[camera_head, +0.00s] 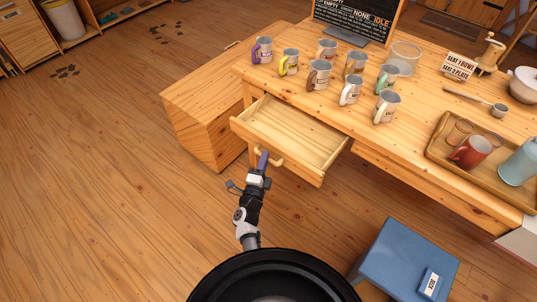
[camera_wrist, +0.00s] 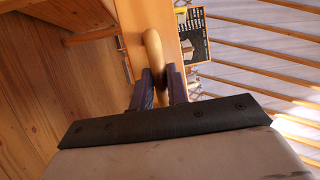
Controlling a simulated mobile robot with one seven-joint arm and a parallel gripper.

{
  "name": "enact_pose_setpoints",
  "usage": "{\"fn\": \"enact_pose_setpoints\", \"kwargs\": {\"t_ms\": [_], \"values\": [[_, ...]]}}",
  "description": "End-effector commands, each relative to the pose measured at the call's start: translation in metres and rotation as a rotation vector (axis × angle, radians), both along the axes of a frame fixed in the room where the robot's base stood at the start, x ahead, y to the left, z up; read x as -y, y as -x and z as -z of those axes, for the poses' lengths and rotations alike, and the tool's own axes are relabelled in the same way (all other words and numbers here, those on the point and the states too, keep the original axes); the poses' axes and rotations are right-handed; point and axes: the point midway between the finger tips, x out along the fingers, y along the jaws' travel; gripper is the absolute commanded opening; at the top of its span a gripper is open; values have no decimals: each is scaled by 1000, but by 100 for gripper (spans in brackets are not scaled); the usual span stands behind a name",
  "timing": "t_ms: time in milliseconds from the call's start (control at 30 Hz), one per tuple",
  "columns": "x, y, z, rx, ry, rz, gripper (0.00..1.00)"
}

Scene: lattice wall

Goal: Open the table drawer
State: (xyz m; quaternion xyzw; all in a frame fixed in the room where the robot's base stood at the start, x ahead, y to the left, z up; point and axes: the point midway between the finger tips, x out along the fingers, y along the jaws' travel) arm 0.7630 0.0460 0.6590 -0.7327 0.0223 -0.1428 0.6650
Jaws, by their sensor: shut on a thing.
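The table drawer (camera_head: 295,137) is pulled out from the front of the wooden table (camera_head: 375,130), and its empty inside shows in the head view. My gripper (camera_head: 262,158) is at the left part of the drawer's curved wooden handle (camera_head: 276,161). In the wrist view my gripper (camera_wrist: 160,90) has its two dark fingers on either side of the light wooden handle (camera_wrist: 153,50), shut on it. The drawer front (camera_wrist: 132,40) is just behind the handle there. Part of the handle between the fingers is hidden.
Several mugs (camera_head: 350,90) stand on the table above the drawer. A wooden tray (camera_head: 437,150) with a red mug (camera_head: 470,151) is at the right. A blue box (camera_head: 405,262) stands on the floor at lower right.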

Motion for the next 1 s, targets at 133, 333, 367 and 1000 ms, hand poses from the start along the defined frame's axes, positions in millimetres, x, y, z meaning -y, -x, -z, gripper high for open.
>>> {"fn": "enact_pose_setpoints", "kwargs": {"t_ms": [133,333,367,1000], "values": [[-1,2,1,0,0,1,0],[-1,1,0,0,0,1,0],[-1,1,1,0,0,1,19],[0,0,1,1,0,1,38]]}}
